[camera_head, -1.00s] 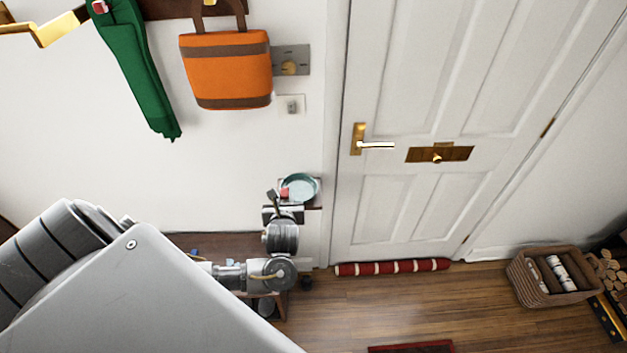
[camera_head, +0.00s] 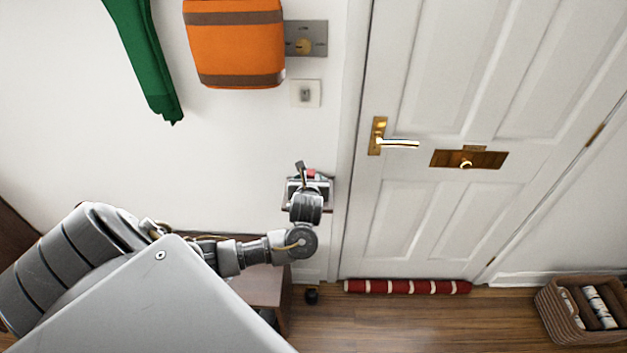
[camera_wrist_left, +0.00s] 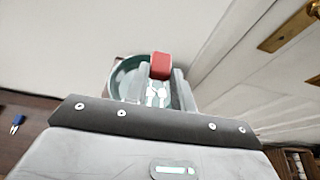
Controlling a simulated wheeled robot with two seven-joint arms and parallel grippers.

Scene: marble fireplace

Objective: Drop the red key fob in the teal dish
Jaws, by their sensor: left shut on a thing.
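My left gripper (camera_head: 308,174) is shut on the red key fob (camera_head: 311,172) beside the door. In the left wrist view the red fob (camera_wrist_left: 161,65) sits between the fingertips, with pale key-like pieces (camera_wrist_left: 156,96) below it. The teal dish (camera_wrist_left: 118,80) is right behind and below the fingers there, and the fob overlaps its area in the picture. I cannot tell the height of the fob over the dish. In the head view the gripper hides most of the dish. My right gripper is not in view.
A white door (camera_head: 440,210) with a brass handle (camera_head: 378,137) stands just right of the gripper. An orange bag (camera_head: 235,45) and green cloth (camera_head: 145,60) hang above. A small blue item (camera_wrist_left: 17,122) lies on dark wood at left in the wrist view.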

